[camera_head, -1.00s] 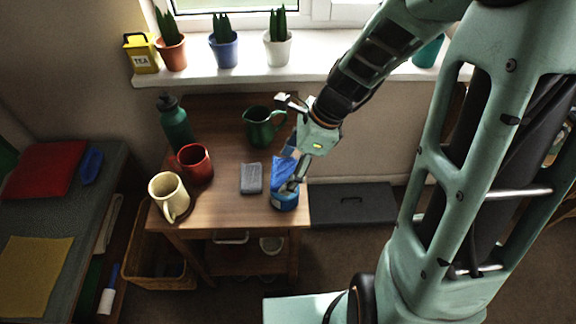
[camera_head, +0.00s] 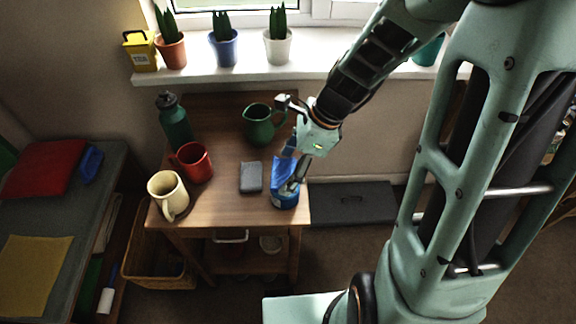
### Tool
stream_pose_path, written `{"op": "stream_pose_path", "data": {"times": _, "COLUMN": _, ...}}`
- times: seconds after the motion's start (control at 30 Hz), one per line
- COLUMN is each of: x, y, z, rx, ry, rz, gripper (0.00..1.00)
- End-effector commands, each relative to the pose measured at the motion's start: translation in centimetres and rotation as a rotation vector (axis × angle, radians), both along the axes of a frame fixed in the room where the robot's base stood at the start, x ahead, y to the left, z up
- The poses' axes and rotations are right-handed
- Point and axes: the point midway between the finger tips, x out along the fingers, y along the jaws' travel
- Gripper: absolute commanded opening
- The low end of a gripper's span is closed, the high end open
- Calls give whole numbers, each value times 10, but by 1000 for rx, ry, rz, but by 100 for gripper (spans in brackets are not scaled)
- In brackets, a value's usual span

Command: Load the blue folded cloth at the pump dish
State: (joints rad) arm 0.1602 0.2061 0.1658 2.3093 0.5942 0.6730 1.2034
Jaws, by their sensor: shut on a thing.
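The blue folded cloth (camera_head: 282,172) hangs from my gripper (camera_head: 290,170) above the right side of the wooden table. My gripper is shut on it, fingers pointing down. A round blue container (camera_head: 285,201), perhaps the pump dish, stands directly below at the table's front right corner. The cloth's lower end is at or just above this container; I cannot tell whether they touch.
On the wooden table (camera_head: 225,208), a grey block (camera_head: 251,177) lies left of the container. Potted plants line the windowsill (camera_head: 330,58).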

Motion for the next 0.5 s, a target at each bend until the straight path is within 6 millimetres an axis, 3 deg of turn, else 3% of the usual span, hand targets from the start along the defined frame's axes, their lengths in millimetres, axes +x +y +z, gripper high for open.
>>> {"op": "stream_pose_path", "data": {"times": 0.5, "x": 0, "y": 0, "z": -7, "rx": 0, "ry": 0, "rz": 0, "gripper": 53}}
